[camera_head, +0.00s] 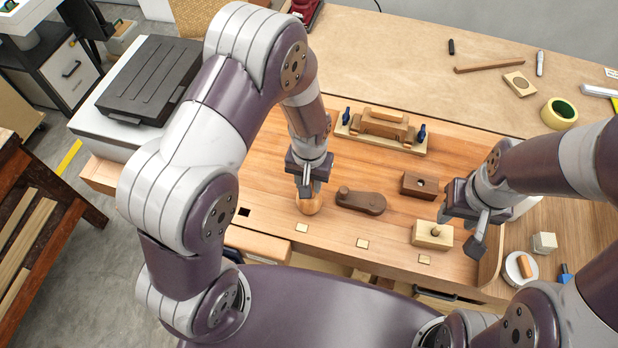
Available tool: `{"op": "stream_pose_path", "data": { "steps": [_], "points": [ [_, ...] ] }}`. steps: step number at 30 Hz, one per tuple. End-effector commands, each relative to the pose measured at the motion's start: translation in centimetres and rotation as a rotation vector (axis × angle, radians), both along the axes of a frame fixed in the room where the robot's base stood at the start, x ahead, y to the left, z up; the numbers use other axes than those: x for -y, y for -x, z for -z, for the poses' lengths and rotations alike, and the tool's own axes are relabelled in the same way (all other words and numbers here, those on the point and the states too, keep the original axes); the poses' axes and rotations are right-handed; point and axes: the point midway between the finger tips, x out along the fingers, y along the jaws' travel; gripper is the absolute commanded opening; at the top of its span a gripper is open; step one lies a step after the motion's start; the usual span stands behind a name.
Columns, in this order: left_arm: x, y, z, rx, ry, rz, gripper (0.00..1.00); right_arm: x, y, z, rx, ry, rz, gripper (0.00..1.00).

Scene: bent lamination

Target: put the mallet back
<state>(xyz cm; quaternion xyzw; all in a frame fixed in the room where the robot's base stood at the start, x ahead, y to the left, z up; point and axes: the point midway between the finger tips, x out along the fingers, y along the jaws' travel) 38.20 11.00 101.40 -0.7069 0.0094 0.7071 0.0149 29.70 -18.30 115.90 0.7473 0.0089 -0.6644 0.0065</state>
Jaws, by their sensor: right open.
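A rounded orange-brown wooden piece (309,206) sits on the workbench directly below my left gripper (307,190). It may be the mallet, but the gripper hides its upper part. The left fingers reach down to it; I cannot tell if they grip it. No mallet with a clear handle shows. A dark brown block with a hole (420,185) and a dark rounded piece with a knob (360,201) lie between the grippers.
A wooden plane-like fixture with blue knobs (383,131) stands at the back of the bench (265,165). A tape roll (559,113) lies at back right. A white round dish (519,268) and a small pale cube (544,242) are at front right. Small square inlays line the front edge.

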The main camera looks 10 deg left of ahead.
Motion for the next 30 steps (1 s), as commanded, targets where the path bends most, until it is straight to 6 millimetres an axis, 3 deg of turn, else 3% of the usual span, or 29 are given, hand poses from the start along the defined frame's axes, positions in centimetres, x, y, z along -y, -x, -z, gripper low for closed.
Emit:
{"op": "stream_pose_path", "data": {
  "steps": [3, 4, 6, 18, 30],
  "points": [
    [0.0, 0.0, 0.4, 0.000, 0.000, 0.000, 0.00, 0.0, 0.0, 0.3, 0.000, 0.000, 0.000, 0.43],
    [0.0, 0.0, 0.4, 0.000, 0.000, 0.000, 0.37, 0.0, 0.0, 0.3, 0.000, 0.000, 0.000, 0.43],
    [0.0, 0.0, 0.3, 0.000, 0.000, 0.000, 0.60, 0.0, 0.0, 0.2, 0.000, 0.000, 0.000, 0.43],
    [0.0, -0.1, -0.6, 0.002, 0.001, 0.000, 0.60, 0.0, 0.0, 0.3, 0.000, 0.000, 0.000, 0.43],
    [0.1, -0.1, -9.5, 0.004, 0.001, -0.001, 0.60, 0.0, 0.0, 2.3, 0.000, 0.000, 0.000, 0.43]
  ]
}}
